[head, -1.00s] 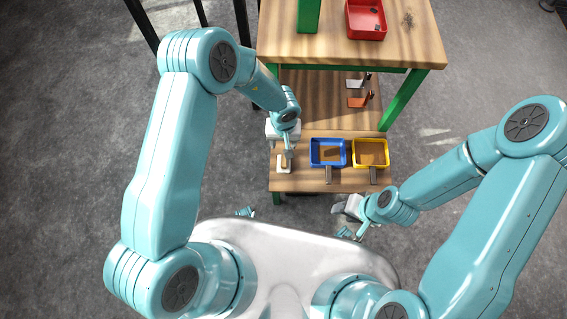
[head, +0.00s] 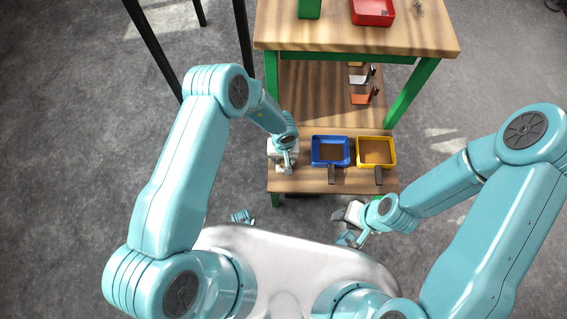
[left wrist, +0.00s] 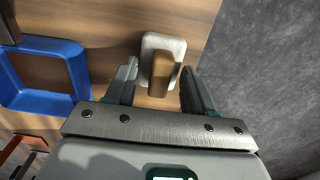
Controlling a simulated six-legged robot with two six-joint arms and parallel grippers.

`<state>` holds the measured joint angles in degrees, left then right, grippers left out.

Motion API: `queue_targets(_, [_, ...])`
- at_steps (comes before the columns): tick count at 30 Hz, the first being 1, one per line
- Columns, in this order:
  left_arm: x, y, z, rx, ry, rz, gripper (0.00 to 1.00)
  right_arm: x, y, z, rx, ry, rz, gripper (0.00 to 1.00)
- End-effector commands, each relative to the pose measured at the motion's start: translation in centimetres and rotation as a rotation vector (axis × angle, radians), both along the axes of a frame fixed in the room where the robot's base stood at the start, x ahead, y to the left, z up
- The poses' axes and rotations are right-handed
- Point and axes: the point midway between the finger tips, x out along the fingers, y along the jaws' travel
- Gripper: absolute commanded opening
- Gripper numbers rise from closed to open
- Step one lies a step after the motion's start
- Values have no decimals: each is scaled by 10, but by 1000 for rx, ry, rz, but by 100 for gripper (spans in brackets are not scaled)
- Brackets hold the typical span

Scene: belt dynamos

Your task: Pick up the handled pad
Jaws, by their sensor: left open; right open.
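The handled pad shows in the left wrist view as a small white block (left wrist: 163,44) with a brown wooden handle (left wrist: 161,76) on top, lying on the wooden shelf. My left gripper (left wrist: 159,86) is open, with one finger on each side of the handle, and nothing is clamped. In the head view my left gripper (head: 287,161) is over the left front of the lower shelf and hides most of the pad. My right gripper (head: 348,213) is open and empty, in front of the shelf's edge.
A blue tray (head: 314,152) and a yellow tray (head: 393,152) with dark handles sit right of the pad on the lower shelf (head: 300,184). Scrapers (head: 360,98) lie further back. The upper tabletop (head: 330,32) overhangs the rear and carries a red tray (head: 372,18).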

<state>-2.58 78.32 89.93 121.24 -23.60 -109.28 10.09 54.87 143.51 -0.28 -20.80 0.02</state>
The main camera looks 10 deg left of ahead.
Motion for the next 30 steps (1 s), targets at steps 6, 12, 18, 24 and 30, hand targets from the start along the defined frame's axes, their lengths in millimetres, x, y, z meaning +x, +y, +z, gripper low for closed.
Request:
queue_targets(6, [0,0,0,-1,-1,0,47,0,0,1,0,0,0,43])
queue_targets(12, [0,0,0,-1,-1,0,0,0,0,1,0,0,0,43])
queue_targets(18, [0,0,1,-1,-1,0,0,0,0,1,0,0,0,43])
queue_targets(24, [1,0,13,-1,-2,0,0,0,0,7,0,0,0,43])
queue_targets(30, [1,0,55,-1,-4,-1,0,0,0,25,0,0,0,43])
